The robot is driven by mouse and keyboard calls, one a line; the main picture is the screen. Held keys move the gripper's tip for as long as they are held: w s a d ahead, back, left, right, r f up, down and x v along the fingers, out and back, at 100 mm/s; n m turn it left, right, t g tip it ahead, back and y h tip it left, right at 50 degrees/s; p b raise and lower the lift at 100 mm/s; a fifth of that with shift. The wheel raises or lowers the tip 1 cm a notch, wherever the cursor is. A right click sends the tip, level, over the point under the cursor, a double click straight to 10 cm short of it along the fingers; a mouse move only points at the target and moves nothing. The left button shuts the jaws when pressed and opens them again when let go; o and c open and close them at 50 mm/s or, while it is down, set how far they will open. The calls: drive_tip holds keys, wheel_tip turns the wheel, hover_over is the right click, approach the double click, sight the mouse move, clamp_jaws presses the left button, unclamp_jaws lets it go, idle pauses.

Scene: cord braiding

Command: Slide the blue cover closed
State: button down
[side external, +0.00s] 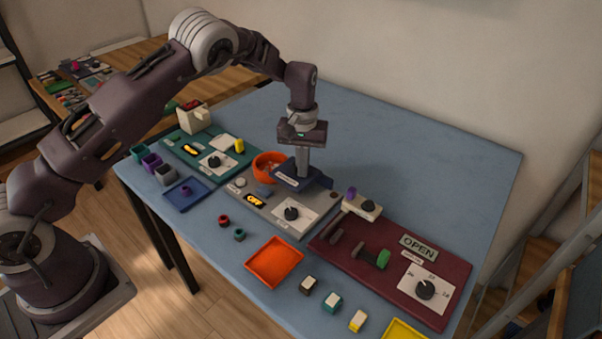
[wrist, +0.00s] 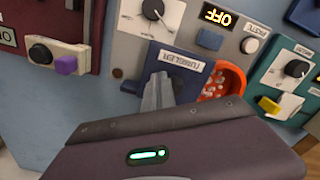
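The blue cover (side external: 288,183), a dark blue slab with a white "TUMBLER" label, sits at the back of the grey panel (side external: 265,207). It also shows in the wrist view (wrist: 182,55). My gripper (side external: 303,174) points straight down at the cover. In the wrist view its grey fingers (wrist: 158,85) look together, beside the label. Their tips are low at the cover; I cannot tell whether they touch it.
A maroon panel (side external: 455,270) with an "OPEN" sign lies to the right, a teal panel (side external: 185,146) to the left. An orange tray (side external: 273,262) and several small blocks lie in front. The blue table (side external: 420,150) is clear at the back right.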

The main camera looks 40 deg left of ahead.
sight(281, 164)
drive_tip(key=shift+a, duration=4.3)
drive_tip(key=shift+d, duration=0.1)
drive_tip(key=shift+d, duration=0.5)
drive_tip(key=shift+r, duration=0.15)
wheel_tip(281, 164, up, 11)
